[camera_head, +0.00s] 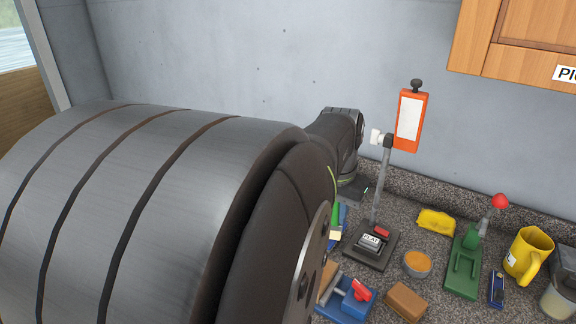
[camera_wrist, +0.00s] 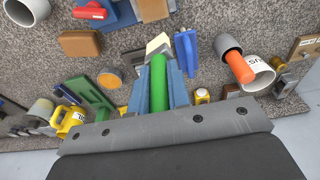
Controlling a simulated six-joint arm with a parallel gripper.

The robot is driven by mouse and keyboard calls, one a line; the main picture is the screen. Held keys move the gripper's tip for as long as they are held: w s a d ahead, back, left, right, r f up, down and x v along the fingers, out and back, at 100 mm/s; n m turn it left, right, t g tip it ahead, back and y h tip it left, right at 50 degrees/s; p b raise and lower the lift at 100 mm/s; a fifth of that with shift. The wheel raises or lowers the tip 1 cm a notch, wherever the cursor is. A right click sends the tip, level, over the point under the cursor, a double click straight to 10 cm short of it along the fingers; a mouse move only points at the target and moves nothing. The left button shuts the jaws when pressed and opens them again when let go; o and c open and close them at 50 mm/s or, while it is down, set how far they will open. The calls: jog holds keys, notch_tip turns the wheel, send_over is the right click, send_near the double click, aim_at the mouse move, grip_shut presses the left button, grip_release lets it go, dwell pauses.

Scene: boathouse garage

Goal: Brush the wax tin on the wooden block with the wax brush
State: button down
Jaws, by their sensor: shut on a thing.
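My gripper (camera_wrist: 160,84) shows in the wrist view with its blue fingers shut on the green handle of the wax brush (camera_wrist: 158,46). The brush's pale cream head sticks out past the fingertips. In the head view the brush (camera_head: 335,235) is mostly hidden by my arm. The wax tin (camera_head: 417,264), round with an orange top, stands on the counter; it also shows in the wrist view (camera_wrist: 110,80), left of the brush head. The plain wooden block (camera_head: 405,302) lies near the tin, apart from it, and shows in the wrist view (camera_wrist: 80,43).
A stand (camera_head: 370,248) with an orange sign is near my gripper. A blue-and-red clamp (camera_head: 350,300), green tool (camera_head: 465,265), yellow cloth (camera_head: 436,222) and yellow mug (camera_head: 528,253) surround the tin. In the wrist view, a white cup (camera_wrist: 258,76) stands right of the brush.

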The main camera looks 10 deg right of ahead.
aim_at(334, 237)
jog(key=shift+f, duration=3.45)
jog(key=shift+s+a+f, duration=0.15)
jog(key=shift+f, duration=0.1)
jog(key=shift+s+a, duration=3.3)
jog(key=shift+w+d, duration=3.5)
jog(key=shift+w, duration=0.05)
jog(key=shift+s+r, duration=0.1)
jog(key=shift+r, duration=3.9)
jog(key=shift+f, duration=0.15)
